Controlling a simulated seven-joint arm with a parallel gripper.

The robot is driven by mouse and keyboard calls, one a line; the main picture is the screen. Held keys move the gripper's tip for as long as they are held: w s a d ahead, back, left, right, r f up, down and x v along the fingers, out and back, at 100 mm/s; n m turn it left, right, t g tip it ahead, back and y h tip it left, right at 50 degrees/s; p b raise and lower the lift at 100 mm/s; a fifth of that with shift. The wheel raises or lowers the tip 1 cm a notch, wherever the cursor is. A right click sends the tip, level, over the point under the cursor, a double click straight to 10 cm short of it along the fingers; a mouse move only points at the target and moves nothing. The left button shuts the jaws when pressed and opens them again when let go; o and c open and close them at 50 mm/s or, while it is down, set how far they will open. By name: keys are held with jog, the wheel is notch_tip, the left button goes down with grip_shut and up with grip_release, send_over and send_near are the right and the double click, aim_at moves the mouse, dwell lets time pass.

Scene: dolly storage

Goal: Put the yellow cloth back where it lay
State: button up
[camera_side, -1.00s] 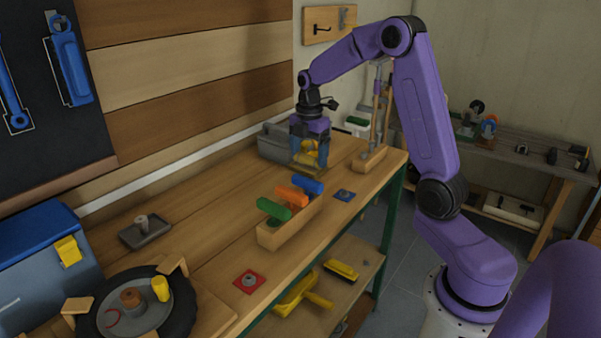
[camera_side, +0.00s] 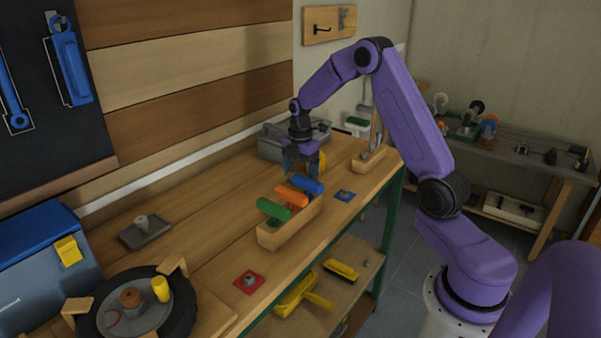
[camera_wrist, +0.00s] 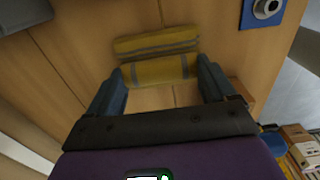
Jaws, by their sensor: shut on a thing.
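The yellow cloth (camera_wrist: 160,70) has grey stripes and looks folded or rolled. In the wrist view it spans between my two blue fingers, with a second yellow striped fold (camera_wrist: 155,43) just beyond. My gripper (camera_wrist: 160,78) is shut on the cloth. In the side view my gripper (camera_side: 301,168) is low over the bench behind the wooden holder, and a bit of the yellow cloth (camera_side: 322,161) shows at its right. The fingers hide most of the cloth there. I cannot tell whether the cloth touches the bench.
A wooden holder (camera_side: 271,239) with green, orange and blue handles stands close in front of my gripper. A grey toolbox (camera_side: 270,145) is behind it. A blue square (camera_side: 344,195) lies to the right by the bench edge.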

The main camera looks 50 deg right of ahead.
jog(key=shift+f, duration=0.15)
jog(key=o, duration=0.9)
jog(key=shift+o, duration=0.2)
notch_tip(320, 180, up, 12)
jog(key=f, duration=0.1)
jog(key=s+a+r+m, duration=0.15)
jog(key=s+a, duration=0.35)
jog(key=a, duration=0.7)
jog(key=s+a+m, duration=0.1)
jog(key=s+a, duration=0.5)
jog(key=s, duration=0.4)
jog(key=s+a+m, duration=0.1)
jog(key=s+a, duration=0.5)
jog(key=s, duration=0.3)
jog(key=s+d+f+m, duration=0.1)
jog(key=s+f+m, duration=0.1)
jog(key=s, duration=0.8)
jog(key=shift+s+d+f, duration=0.3)
jog(key=shift+s+f, duration=0.05)
jog(key=shift+f, duration=0.1)
